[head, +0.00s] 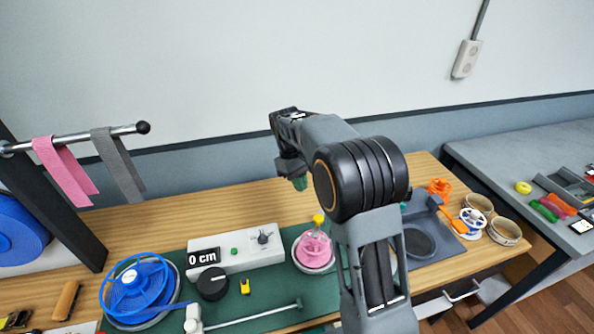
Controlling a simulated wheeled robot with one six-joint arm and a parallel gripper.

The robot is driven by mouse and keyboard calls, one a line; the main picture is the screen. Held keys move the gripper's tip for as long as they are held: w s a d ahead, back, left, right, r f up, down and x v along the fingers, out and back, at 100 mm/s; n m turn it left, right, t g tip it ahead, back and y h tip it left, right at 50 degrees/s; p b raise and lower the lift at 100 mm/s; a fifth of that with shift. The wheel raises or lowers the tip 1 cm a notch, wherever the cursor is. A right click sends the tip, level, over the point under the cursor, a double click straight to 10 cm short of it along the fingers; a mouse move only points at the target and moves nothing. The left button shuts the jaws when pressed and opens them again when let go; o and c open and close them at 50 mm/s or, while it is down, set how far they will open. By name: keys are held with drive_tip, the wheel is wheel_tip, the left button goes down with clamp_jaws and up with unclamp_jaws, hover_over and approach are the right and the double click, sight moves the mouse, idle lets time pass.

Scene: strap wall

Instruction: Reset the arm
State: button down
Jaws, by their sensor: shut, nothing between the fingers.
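My arm rises from the lower right of the head view, bends at a large dark joint, and reaches away over the bench. My gripper (297,178) hangs at its far end, small and partly hidden by my own arm. It is shut and empty, above the back part of the wooden bench (400,175). A small green patch shows at its lower end; I cannot tell what it is.
A white box reading "0 cm" (235,250), a blue spool (138,287) and a pink flask-like thing (314,248) stand on the bench. Pink (65,168) and grey (117,163) straps hang from a rail at left. A grey tray (425,232) lies right.

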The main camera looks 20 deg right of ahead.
drive_tip(key=d+v, duration=0.1)
drive_tip(key=v, duration=0.3)
drive_tip(key=s+m+t+y, duration=0.1)
drive_tip(key=s+m+t, duration=0.4)
drive_tip(key=s, duration=1.6)
drive_tip(key=t, duration=0.2)
drive_tip(key=shift+a+r+t+y, duration=0.2)
drive_tip(key=shift+t+y, duration=0.1)
drive_tip(key=shift+t, duration=0.1)
drive_tip(key=shift+s, duration=0.1)
